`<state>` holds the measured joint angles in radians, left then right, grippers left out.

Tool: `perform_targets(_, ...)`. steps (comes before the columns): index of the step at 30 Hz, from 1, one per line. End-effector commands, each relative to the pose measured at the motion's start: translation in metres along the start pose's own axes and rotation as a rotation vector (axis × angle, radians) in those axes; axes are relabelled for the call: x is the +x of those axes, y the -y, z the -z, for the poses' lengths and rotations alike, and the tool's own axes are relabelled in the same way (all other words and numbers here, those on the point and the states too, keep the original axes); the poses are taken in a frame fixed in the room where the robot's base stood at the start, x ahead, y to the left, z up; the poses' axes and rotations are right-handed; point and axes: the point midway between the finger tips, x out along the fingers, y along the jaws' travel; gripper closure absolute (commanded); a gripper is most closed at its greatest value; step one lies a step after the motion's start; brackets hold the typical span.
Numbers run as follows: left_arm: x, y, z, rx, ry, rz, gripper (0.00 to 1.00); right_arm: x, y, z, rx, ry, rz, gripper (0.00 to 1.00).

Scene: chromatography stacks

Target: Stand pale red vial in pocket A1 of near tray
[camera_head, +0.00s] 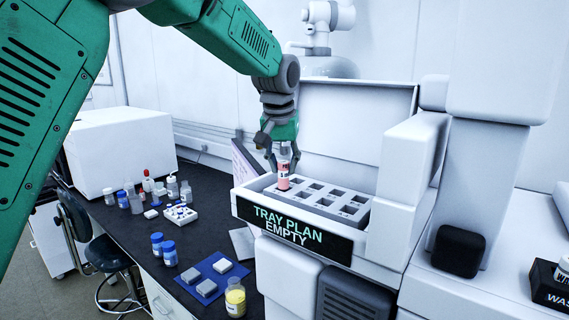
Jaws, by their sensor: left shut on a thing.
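My left gripper (282,160) points down over the left end of the near tray and is shut on the pale red vial (283,180). The vial is upright, with pink contents and a pale label. Its lower end is at the tray's left corner; I cannot tell whether it is inside a pocket or just above one. My right gripper is not in view.
The dark bench (130,232) at left carries several bottles, a white vial rack (181,214), a blue mat (212,280) with grey blocks, and a yellow jar (235,297). A white housing (410,165) rises right of the tray. A raised lid (355,120) stands behind it.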

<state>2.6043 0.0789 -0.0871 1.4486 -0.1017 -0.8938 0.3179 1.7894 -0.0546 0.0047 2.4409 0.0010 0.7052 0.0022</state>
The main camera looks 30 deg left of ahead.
Motion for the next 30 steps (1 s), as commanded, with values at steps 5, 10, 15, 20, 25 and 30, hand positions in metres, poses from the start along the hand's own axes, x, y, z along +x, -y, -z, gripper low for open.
perform_targets(5,0.007,0.001,-0.002,0.000,0.001,0.000,1.00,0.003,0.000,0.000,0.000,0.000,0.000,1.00)
perform_targets(10,0.013,0.001,-0.003,0.000,0.001,0.000,1.00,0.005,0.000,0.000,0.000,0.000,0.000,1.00)
perform_targets(15,0.018,0.001,-0.004,0.000,0.000,0.000,1.00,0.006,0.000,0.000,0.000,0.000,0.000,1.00)
perform_targets(20,0.018,0.001,-0.004,0.000,0.000,0.000,1.00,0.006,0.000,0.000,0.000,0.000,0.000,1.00)
perform_targets(25,0.018,0.001,-0.004,0.000,0.000,0.000,1.00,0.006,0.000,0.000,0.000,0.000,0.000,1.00)
perform_targets(30,0.021,0.001,-0.005,0.000,0.001,0.000,1.00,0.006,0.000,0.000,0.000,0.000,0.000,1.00)
